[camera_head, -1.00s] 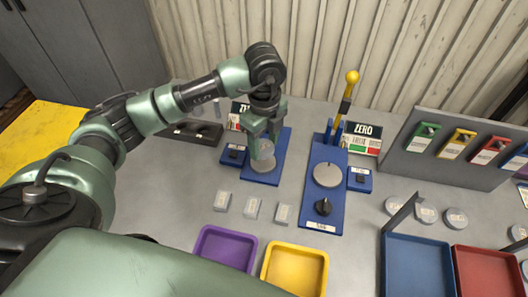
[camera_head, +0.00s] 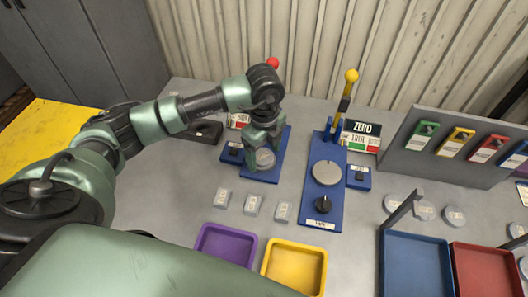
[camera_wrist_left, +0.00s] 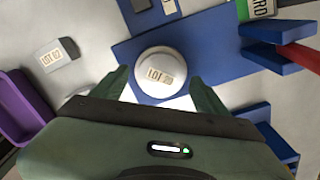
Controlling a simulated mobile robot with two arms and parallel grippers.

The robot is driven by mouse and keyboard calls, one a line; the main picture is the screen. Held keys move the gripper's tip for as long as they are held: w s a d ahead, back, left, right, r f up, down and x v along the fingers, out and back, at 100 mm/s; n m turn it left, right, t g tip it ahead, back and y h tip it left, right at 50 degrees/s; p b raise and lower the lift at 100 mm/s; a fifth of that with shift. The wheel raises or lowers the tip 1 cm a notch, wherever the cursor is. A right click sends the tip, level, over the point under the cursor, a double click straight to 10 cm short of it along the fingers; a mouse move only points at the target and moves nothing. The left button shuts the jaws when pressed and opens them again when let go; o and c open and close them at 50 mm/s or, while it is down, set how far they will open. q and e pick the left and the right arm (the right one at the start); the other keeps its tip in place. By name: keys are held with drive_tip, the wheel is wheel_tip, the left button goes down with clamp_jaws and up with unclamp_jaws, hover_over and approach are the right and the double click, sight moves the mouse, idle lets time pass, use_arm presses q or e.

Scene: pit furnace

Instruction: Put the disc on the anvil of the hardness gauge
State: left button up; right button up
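The disc (camera_head: 265,158), pale and round with a printed lot label, lies flat on the round anvil of the left blue gauge (camera_head: 262,178). In the left wrist view the disc (camera_wrist_left: 160,75) has its label facing up, and it covers most of the anvil. My left gripper (camera_head: 265,147) is over this gauge, pointing down. In the left wrist view its two fingers are spread on either side of the disc, with gaps between them and its rim, so it looks open. My right gripper is not in view.
The left gauge's red-knobbed lever (camera_head: 272,63) stands behind my arm. A second blue gauge (camera_head: 326,200) with a yellow-knobbed lever (camera_head: 351,76) stands to the right. Purple (camera_head: 226,244), yellow (camera_head: 295,268), blue (camera_head: 418,265) and red trays (camera_head: 490,273) line the front.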

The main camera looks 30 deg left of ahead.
sight(264, 157)
use_arm(q)
drive_tip(key=shift+r, duration=0.3)
wheel_tip(264, 157, up, 12)
drive_tip(key=b, duration=0.2)
drive_tip(key=shift+f, duration=0.15)
idle(0.6)
idle(0.3)
